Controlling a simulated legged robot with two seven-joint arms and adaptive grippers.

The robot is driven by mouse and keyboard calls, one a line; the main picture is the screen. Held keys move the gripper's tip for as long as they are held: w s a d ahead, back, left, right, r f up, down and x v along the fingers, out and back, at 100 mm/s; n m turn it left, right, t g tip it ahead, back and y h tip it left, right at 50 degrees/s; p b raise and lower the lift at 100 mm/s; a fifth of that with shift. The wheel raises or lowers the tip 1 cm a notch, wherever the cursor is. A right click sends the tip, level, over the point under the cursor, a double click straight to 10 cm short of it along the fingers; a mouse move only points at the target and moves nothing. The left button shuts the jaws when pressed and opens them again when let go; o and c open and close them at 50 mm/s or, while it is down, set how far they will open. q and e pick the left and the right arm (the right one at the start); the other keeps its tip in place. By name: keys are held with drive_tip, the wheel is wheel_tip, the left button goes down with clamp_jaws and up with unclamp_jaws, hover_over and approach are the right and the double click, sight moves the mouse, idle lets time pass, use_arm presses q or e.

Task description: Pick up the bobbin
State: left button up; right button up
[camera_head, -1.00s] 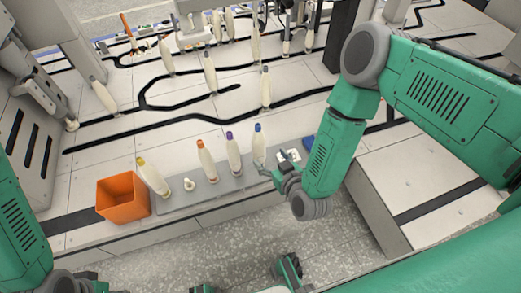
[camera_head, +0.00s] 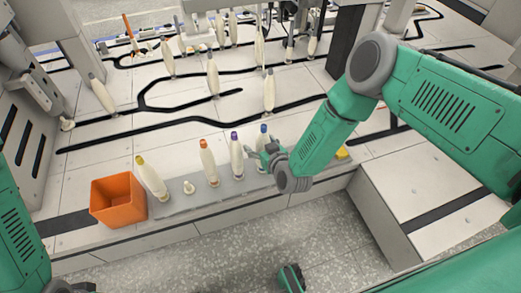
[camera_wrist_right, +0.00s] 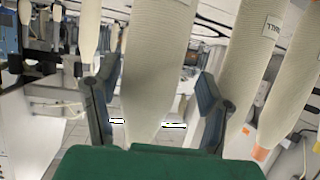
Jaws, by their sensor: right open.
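Bobbins stand in a row on a grey tray (camera_head: 180,203): one yellow-tipped (camera_head: 152,178), one orange-tipped (camera_head: 208,163), one purple-tipped (camera_head: 236,157) and one blue-tipped (camera_head: 263,131). My right gripper (camera_head: 256,153) is open at the blue-tipped bobbin and hides part of its body. In the right wrist view a large pale bobbin (camera_wrist_right: 155,65) stands between the two spread fingers of my right gripper (camera_wrist_right: 155,108), and no closed grip shows. By the row order it appears to be the blue-tipped one. I see my left arm at the left edge, but not its gripper.
An orange box (camera_head: 118,200) stands at the tray's left end. A small white piece (camera_head: 189,187) sits on the tray between bobbins. A yellow item (camera_head: 342,153) lies right of my right arm. The purple-tipped bobbin is close to my right gripper. More bobbins stand farther back.

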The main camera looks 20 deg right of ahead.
drive_tip(key=shift+d+f, duration=0.15)
drive_tip(key=shift+d, duration=0.55)
drive_tip(key=c, duration=1.4)
